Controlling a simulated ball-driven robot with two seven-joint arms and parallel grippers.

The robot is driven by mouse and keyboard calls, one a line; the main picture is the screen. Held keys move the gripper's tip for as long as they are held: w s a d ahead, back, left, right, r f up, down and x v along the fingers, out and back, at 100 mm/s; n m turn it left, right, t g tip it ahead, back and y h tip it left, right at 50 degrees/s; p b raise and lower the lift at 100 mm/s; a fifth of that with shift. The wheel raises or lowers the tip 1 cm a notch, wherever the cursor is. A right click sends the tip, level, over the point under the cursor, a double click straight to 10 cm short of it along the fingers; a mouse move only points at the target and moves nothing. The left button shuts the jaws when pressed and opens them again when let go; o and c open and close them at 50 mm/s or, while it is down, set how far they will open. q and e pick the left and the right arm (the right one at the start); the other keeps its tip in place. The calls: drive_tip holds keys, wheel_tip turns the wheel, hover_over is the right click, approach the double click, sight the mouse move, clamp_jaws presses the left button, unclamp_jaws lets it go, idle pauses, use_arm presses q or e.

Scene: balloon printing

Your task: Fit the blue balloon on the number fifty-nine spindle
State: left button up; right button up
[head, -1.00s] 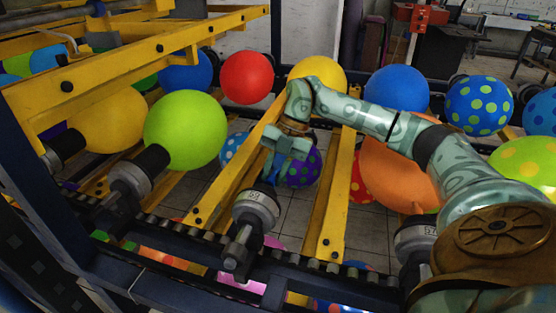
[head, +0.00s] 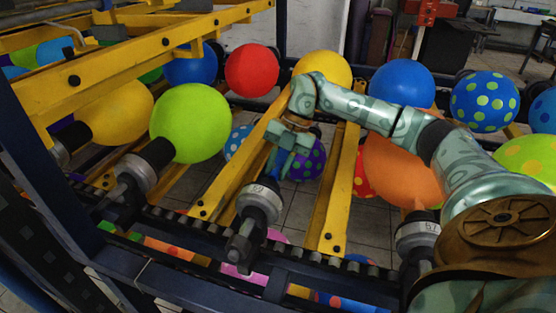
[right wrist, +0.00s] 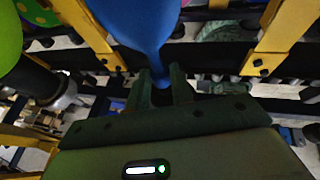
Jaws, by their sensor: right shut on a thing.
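The number fifty-nine spindle (head: 259,202) is a grey and black holder with a pale number ring, on the dark rail at the middle of the head view. My right gripper (head: 280,162) is just above and beyond its upper end. It is shut on the neck of the blue balloon (right wrist: 140,28), which tapers down between the fingers in the right wrist view. In the head view only a small blue part shows by the fingers. I cannot tell whether the neck touches the spindle. My left gripper is not in view.
A lime green balloon (head: 190,122) sits on the neighbouring spindle to the left. An orange balloon (head: 402,170) is to the right, partly behind my right arm. Yellow beams (head: 235,160) run beside the spindle. A purple spotted balloon (head: 308,162) is close behind my gripper.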

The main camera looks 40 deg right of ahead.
use_arm(q)
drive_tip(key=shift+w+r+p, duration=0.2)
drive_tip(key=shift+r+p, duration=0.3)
drive_tip(key=shift+p, duration=0.05)
use_arm(e)
drive_tip(key=shift+s+a, duration=0.25)
drive_tip(key=shift+a, duration=0.25)
idle(0.4)
drive_tip(key=o, duration=0.8)
use_arm(q)
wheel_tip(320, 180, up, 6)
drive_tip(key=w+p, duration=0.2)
drive_tip(key=p, duration=0.4)
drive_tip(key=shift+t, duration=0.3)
use_arm(e)
drive_tip(key=shift+o, duration=0.2)
drive_tip(key=v, duration=0.9)
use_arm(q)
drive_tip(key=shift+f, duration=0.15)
use_arm(e)
drive_tip(key=shift+r, duration=0.15)
